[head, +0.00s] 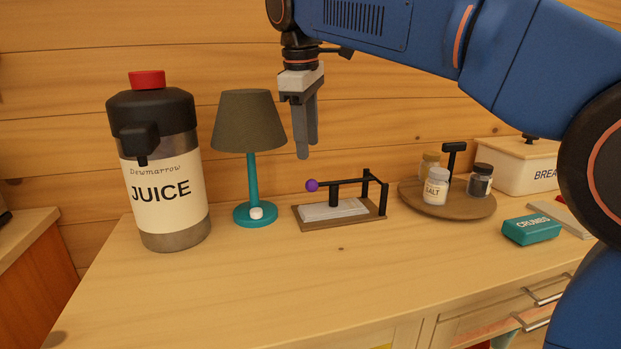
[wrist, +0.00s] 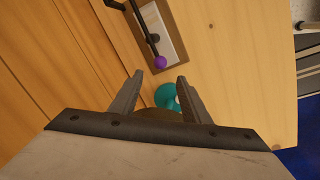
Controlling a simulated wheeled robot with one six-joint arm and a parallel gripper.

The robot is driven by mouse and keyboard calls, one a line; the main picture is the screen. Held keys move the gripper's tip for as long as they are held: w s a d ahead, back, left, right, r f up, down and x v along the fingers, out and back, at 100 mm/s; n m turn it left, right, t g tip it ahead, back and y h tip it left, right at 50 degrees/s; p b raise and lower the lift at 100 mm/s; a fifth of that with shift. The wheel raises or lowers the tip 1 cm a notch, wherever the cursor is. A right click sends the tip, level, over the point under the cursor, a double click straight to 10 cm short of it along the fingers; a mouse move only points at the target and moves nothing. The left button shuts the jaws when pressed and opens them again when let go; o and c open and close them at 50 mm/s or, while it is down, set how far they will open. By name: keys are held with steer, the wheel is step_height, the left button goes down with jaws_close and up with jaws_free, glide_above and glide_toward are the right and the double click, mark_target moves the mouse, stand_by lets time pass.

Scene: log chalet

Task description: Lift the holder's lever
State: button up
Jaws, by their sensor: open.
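The holder (head: 380,211) is a brown board with a white pad and a black frame, standing on the counter right of the lamp. Its lever (head: 342,182) is a black bar ending in a purple knob (head: 312,185) on the left. The bar looks about level, above the pad. In the wrist view the purple knob (wrist: 159,62) shows at top centre, beyond the fingertips. My gripper (head: 306,148) points down, open and empty, above and slightly left of the knob, apart from it. It also shows in the wrist view (wrist: 160,76).
A lamp (head: 248,122) with a teal base stands left of the holder, close to my gripper. A juice dispenser (head: 165,190) stands further left. A round tray (head: 465,207) with jars, a bread box (head: 515,170) and a crumbs box (head: 531,230) are right. The front counter is clear.

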mark_target(311, 180)
steer(key=f, duration=0.3)
steer(key=w+f, duration=0.1)
steer(key=f, duration=0.2)
steer(key=w+f, duration=0.1)
steer(key=f, duration=0.3)
steer(key=shift+d, duration=0.3)
steer(key=shift+r, duration=0.1)
jaws_close()
